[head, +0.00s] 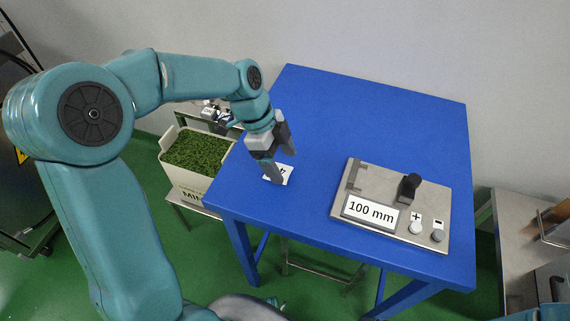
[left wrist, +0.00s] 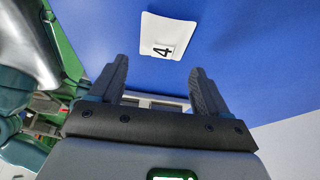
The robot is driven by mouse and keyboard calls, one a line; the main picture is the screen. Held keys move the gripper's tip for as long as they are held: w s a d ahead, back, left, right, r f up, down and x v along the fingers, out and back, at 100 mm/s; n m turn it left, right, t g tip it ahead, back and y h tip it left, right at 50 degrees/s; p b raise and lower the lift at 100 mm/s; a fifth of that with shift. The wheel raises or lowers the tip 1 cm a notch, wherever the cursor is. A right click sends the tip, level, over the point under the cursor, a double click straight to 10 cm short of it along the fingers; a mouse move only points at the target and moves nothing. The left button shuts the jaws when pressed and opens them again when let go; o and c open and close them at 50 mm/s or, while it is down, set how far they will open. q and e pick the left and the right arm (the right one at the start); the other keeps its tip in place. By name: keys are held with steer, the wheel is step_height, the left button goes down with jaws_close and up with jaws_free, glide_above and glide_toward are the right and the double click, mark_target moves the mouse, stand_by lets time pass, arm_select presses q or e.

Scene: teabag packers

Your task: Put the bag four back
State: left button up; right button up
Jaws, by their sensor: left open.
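Bag four is a flat white packet (left wrist: 166,36) marked with a black 4, lying on the blue table (head: 370,115). In the head view the bag (head: 287,172) is partly hidden behind my left gripper (head: 276,178). In the left wrist view my left gripper (left wrist: 157,78) has its two dark fingers wide apart with nothing between them. The bag lies just beyond the fingertips, in line with the gap. I cannot tell whether the fingers touch the table. My right gripper does not show.
A device with a 100 mm label (head: 371,210), a black knob and plus and minus buttons sits on the table's right side. A bin of green leaves (head: 186,183) stands left of the table. A metal side table (head: 521,240) is at right. The table's back is clear.

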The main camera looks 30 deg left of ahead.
arm_select(q)
steer(key=p+v, duration=0.1)
steer(key=v, duration=0.8)
steer(key=shift+r, duration=0.2)
steer(key=shift+a, duration=0.15)
steer(key=shift+s+f, duration=0.1)
steer(key=shift+s, duration=0.05)
